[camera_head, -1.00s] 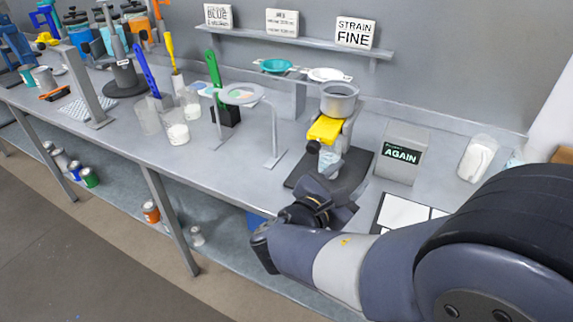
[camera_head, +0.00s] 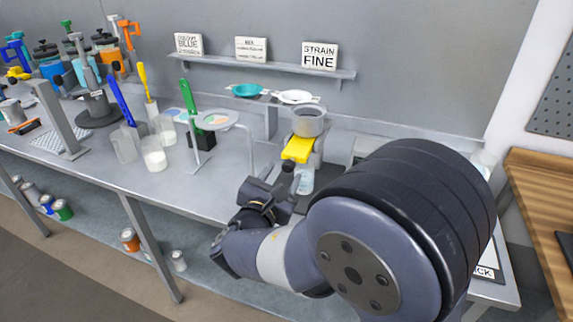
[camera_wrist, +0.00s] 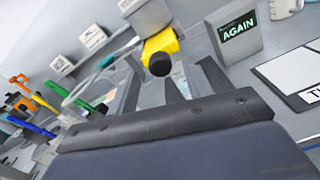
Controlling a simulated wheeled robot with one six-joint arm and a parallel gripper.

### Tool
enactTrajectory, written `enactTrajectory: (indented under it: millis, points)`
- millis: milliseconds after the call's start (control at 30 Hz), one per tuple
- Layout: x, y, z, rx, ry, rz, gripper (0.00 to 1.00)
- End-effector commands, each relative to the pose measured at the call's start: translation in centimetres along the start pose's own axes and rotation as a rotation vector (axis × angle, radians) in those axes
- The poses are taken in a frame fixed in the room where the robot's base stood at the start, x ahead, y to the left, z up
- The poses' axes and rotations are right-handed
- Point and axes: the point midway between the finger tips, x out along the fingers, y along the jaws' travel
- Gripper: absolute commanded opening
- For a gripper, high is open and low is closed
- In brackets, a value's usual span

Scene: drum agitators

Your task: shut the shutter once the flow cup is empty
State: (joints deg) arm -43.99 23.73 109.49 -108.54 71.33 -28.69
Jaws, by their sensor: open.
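The grey flow cup (camera_head: 308,121) sits on its stand at the back of the bench. Its inside is too small to read for liquid. The yellow shutter (camera_head: 298,149) sticks out below the cup. In the wrist view the yellow shutter (camera_wrist: 160,42) shows a black round knob (camera_wrist: 159,64) facing me. A clear beaker (camera_head: 305,181) stands under the shutter, partly hidden by my arm. My gripper (camera_head: 272,193) is open, in front of and below the shutter, apart from it. In the wrist view my gripper (camera_wrist: 173,85) has the knob just above and between its fingers.
A display (camera_wrist: 236,32) reading AGAIN stands right of the stand; my arm mostly hides it in the head view. A ring stand (camera_head: 215,120) and a green-handled brush (camera_head: 187,105) are left of the cup. A shelf (camera_head: 270,68) is behind. A wooden table (camera_head: 545,200) is at right.

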Motion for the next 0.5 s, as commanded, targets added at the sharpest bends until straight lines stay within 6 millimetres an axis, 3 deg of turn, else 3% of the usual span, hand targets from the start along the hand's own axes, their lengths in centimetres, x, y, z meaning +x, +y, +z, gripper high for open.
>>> enactTrajectory:
  millis: [200,500]
  points:
    - [2.9,0.0,0.1,-0.001,-0.001,-0.002,0.48]
    - [3.8,0.0,0.0,0.0,0.0,0.0,0.48]
